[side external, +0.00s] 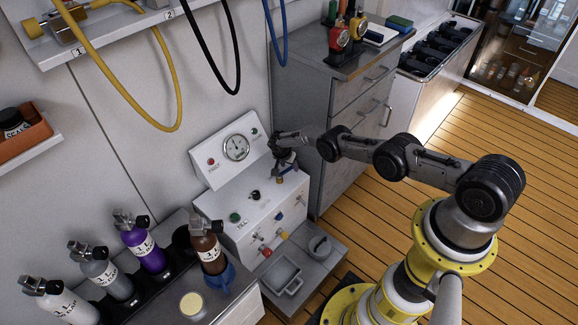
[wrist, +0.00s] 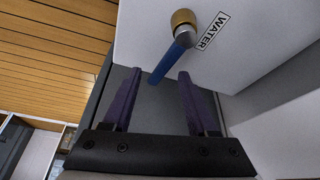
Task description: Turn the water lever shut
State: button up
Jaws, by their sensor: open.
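The water lever is a blue handle (wrist: 177,56) on a round brass pivot (wrist: 183,18), beside a WATER label (wrist: 213,32) on a white face in the wrist view. The handle slants down and left from the pivot. My gripper (wrist: 160,73) is open, with its two purple fingers apart. In the picture the handle's free end lies between the fingertips; I cannot tell whether either finger touches it. In the side external view my gripper (side external: 284,160) is at the right end of the white fill panel (side external: 222,182), where it partly hides the fittings.
The panel carries a gauge (side external: 236,148), a green knob (side external: 235,217) and a black knob (side external: 255,194). A grey drawer cabinet (side external: 335,125) stands close to the right. Several bottles, including a purple one (side external: 146,250), stand at lower left. A yellow hose (side external: 178,110) hangs above.

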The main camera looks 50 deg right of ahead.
dwell(0.3)
grip_shut()
jog(key=shift+s+f, duration=0.1)
jog(key=shift+s, duration=0.05)
dwell(1.1)
